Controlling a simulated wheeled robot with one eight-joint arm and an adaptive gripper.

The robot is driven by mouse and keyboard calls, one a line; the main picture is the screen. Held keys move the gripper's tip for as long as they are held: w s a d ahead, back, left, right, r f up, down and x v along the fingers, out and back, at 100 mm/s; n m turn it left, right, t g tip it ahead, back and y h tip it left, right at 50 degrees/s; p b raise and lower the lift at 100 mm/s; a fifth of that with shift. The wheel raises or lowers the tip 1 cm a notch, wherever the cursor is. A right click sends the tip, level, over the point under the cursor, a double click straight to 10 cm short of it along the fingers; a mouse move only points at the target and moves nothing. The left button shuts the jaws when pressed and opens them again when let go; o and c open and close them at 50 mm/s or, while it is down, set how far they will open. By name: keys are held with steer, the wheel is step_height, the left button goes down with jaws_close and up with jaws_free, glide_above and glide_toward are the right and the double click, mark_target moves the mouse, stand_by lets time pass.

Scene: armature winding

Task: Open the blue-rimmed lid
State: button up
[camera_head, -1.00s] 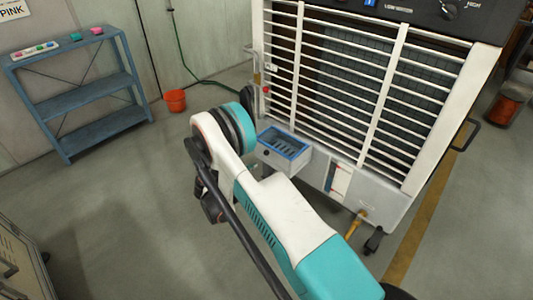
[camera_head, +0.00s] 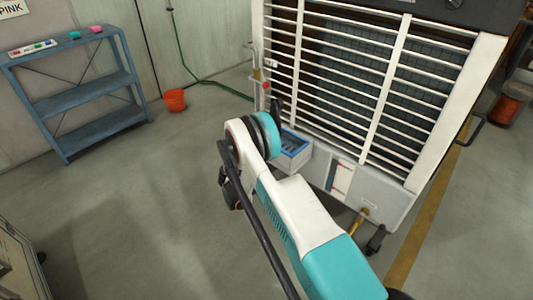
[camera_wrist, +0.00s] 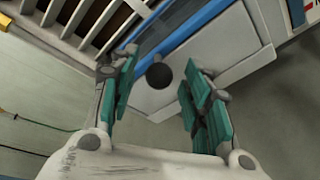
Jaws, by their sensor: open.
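The blue-rimmed lid (camera_head: 296,142) is on top of a small white box (camera_head: 297,160) at the lower front of the white slatted machine. My arm covers its left part in the head view. In the wrist view the blue rim (camera_wrist: 200,24) runs diagonally across the top, above the white front face (camera_wrist: 225,52). A dark round knob (camera_wrist: 158,76) stands out from that face. My gripper (camera_wrist: 163,70) is open, its teal fingers to either side of the knob, with gaps on both sides.
The slatted machine (camera_head: 367,95) rises directly behind the box. A blue shelf (camera_head: 85,91) with small coloured items and an orange bucket (camera_head: 175,100) stand at the left. A green hose (camera_head: 187,62) runs along the wall.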

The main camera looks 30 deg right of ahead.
steer(key=shift+x, duration=0.9)
